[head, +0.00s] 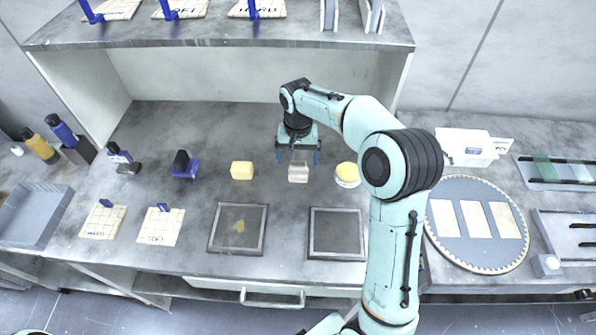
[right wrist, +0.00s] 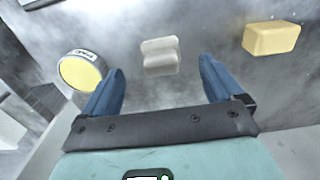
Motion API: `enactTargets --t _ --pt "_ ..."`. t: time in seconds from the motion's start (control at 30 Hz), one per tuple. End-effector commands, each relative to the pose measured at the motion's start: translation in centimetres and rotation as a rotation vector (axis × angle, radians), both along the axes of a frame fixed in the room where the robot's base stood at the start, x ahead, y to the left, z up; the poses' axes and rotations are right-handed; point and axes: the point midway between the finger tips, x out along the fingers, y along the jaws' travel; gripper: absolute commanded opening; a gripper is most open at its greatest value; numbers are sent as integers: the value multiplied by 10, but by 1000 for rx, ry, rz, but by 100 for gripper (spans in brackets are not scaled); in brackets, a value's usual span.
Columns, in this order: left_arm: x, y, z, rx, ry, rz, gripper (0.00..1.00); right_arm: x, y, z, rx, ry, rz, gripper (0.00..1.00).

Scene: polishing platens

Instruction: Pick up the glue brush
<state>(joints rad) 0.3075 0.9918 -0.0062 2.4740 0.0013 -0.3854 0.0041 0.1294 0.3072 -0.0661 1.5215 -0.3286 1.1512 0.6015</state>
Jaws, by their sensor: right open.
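No thing is clearly marked as the glue brush, so I cannot tell which it is. A blue block with a dark upright grip (head: 185,165) stands on the bench left of the yellow block. A blue and black handled tool (head: 122,158) stands farther left. My right gripper (head: 298,157) is open and empty, pointing down near the back of the bench. A pale block (head: 298,173) lies just in front of its fingers. In the right wrist view the pale block (right wrist: 160,56) shows beyond the gap between the blue fingertips (right wrist: 160,80). My left gripper is out of view.
A yellow block (head: 242,170) and a round yellow-topped tin (head: 347,175) flank the pale block. Two framed dark plates (head: 336,234) lie at the front. A shelf (head: 220,42) overhangs the back. A round platen (head: 478,253) lies right of my right arm.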

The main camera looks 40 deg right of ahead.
Motion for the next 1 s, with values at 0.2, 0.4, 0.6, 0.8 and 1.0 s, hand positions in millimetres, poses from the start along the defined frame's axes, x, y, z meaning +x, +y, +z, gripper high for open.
enactTargets --t 0.2,0.4,0.6,0.8,1.0 --pt "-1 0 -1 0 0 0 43 1 0 -19 0 0 1 94" --pt "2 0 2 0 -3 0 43 4 -7 -43 0 4 0 94" --pt "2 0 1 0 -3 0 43 5 -8 -67 0 0 2 94" --pt "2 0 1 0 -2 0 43 5 -8 -69 0 -3 2 94" --pt "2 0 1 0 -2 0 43 5 -8 -69 0 -3 1 51"
